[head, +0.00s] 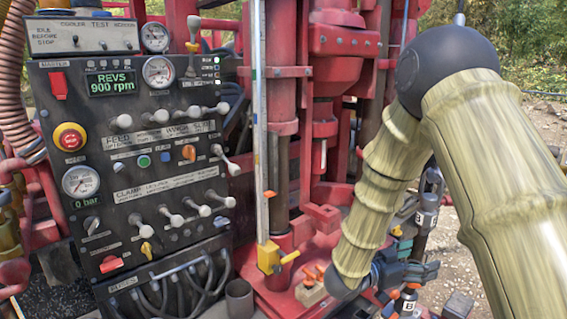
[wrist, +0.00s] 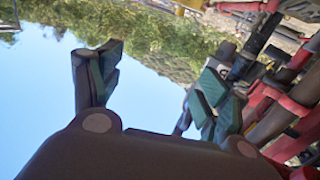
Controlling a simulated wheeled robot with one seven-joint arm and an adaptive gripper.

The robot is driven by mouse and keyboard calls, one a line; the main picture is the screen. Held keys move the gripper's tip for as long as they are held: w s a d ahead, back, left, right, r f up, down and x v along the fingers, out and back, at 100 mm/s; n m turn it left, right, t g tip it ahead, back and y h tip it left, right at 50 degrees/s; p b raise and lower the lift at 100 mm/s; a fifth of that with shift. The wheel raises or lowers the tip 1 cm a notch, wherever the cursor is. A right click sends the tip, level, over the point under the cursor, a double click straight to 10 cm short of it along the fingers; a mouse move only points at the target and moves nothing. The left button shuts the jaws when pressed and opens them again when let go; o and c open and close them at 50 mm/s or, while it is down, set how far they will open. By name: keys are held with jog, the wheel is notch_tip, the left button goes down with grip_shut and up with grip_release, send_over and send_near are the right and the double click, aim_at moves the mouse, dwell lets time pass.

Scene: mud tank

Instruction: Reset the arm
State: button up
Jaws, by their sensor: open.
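My arm reaches down the right side of the head view, with its links bent at a dark ball joint. My gripper (head: 412,270) is at its lower end, low beside the red rig, small and partly hidden by the arm. In the wrist view my gripper (wrist: 155,85) has its two green-padded fingers wide apart. Sky and trees show between them, and nothing is held.
A black control panel (head: 130,165) with levers, gauges and a red emergency button stands at the left. A red drilling rig (head: 330,60) rises in the middle. A yellow-based measuring rod (head: 259,120) stands before it. Orange-topped items (head: 312,285) lie near my arm. Gravel (head: 480,265) lies at the right.

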jog(key=s+a+f+n+t+y+b, duration=0.1)
jog(key=s+a+f+n+y, duration=0.15)
jog(key=f, duration=0.85)
jog(key=s+a+f+n+y+b, duration=0.1)
jog(key=s+f+n+y, duration=0.25)
jog(key=f, duration=0.75)
jog(key=s+a+f+n+t+y+b, duration=0.1)
jog(key=s+f+n+y, duration=0.2)
jog(key=f, duration=0.7)
jog(key=s+a+f+n+g+y+b, duration=0.1)
jog(key=s+a+f+g+y, duration=0.1)
jog(key=s+f, duration=0.3)
jog(key=s+a+f+n+g+y+b, duration=0.1)
jog(key=s+f, duration=0.5)
jog(key=s, duration=0.8)
jog(key=s+a+f+n+g+y, duration=0.2)
jog(key=s+a+f+g+y, duration=0.2)
jog(key=s, duration=0.6)
jog(key=shift+a+f+n+g+y+b, duration=0.25)
jog(key=shift+f+g+y+b, duration=0.2)
jog(key=shift+f, duration=0.5)
